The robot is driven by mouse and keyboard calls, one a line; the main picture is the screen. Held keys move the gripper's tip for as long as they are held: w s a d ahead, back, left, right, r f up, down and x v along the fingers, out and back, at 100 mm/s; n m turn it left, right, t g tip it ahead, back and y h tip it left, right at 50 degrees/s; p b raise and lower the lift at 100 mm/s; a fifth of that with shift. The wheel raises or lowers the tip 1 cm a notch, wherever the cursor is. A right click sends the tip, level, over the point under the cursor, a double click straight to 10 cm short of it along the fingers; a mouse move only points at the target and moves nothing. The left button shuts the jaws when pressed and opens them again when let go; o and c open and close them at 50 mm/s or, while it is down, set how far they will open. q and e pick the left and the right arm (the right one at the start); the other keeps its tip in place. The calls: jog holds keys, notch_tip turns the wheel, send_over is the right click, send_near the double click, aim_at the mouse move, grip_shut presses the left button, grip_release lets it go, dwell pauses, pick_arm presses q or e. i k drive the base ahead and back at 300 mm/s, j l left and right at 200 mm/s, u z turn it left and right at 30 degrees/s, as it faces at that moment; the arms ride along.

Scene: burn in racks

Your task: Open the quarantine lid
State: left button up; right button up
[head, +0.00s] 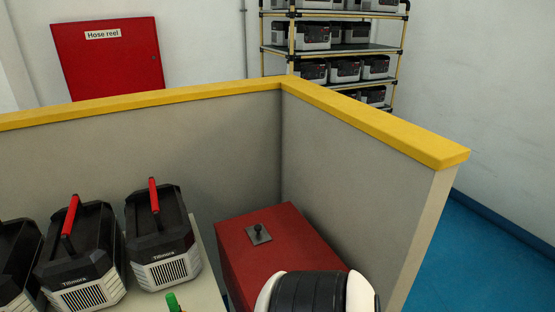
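A red box (240,265) stands in the corner of the low walls, right of the pale bench. Its flat red top (290,235), which I take for the quarantine lid, lies closed on it. A small dark knob (259,231) on a grey square plate stands up from the top. A rounded black and white part, apparently a link of my arm, covers the near right part of the box. Neither gripper shows in the head view.
Black and white Tillmark-like units (162,240) with red handles stand on the pale bench (205,285) at left. A green object (172,301) shows at the bottom edge. Grey walls with a yellow cap (370,120) enclose the box behind and at right. A loaded rack (345,50) stands beyond.

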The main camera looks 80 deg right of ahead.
aim_at(295, 245)
jog(key=z, duration=2.4)
